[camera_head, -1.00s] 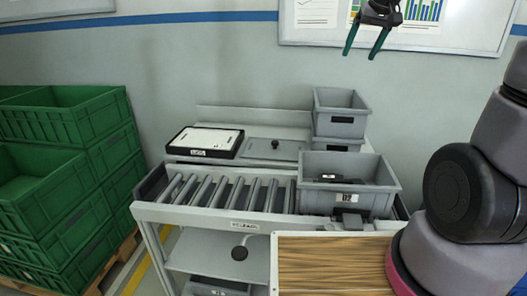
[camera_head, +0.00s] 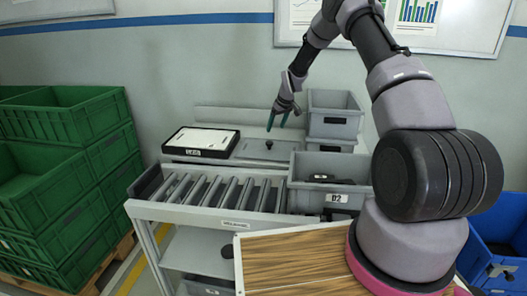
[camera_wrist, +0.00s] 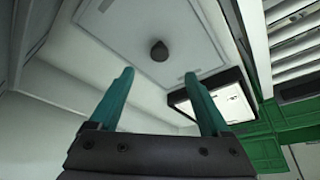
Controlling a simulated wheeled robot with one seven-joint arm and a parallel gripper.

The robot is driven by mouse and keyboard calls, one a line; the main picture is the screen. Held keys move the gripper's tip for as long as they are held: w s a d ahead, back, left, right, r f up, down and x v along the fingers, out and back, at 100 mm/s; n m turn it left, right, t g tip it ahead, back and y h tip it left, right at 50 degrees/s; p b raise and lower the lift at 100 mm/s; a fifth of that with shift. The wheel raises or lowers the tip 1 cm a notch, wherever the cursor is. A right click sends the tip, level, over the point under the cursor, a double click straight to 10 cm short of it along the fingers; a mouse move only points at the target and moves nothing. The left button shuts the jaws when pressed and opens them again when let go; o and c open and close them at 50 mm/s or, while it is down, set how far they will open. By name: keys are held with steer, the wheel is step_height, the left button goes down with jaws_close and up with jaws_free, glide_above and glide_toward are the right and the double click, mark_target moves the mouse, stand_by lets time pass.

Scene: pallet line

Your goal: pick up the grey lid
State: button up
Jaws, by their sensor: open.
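The grey lid (camera_head: 262,149) lies flat on the back of the bench, behind the rollers, with a small dark knob on it. It also shows in the wrist view (camera_wrist: 190,50), where its dark round knob (camera_wrist: 158,50) stands up near the lid's middle. My gripper (camera_head: 277,121) is above the lid, with its green fingers pointing down. In the wrist view my gripper (camera_wrist: 163,85) has its two fingers spread wide with nothing between them. The knob lies beyond the fingertips, apart from them.
A black-framed white tray (camera_head: 201,142) lies left of the lid. Grey stacked bins (camera_head: 334,113) stand close at its right. The grey bin marked D2 (camera_head: 330,199) stands in front, beside the rollers (camera_head: 215,192). Green crates (camera_head: 70,125) stand at the left.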

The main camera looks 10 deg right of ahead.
mark_target(270, 142)
steer(key=x, duration=1)
steer(key=shift+w+a+f, duration=0.15)
steer(key=shift+w+f, duration=0.15)
steer(key=shift+w, duration=0.05)
jaws_close()
stand_by(1.0)
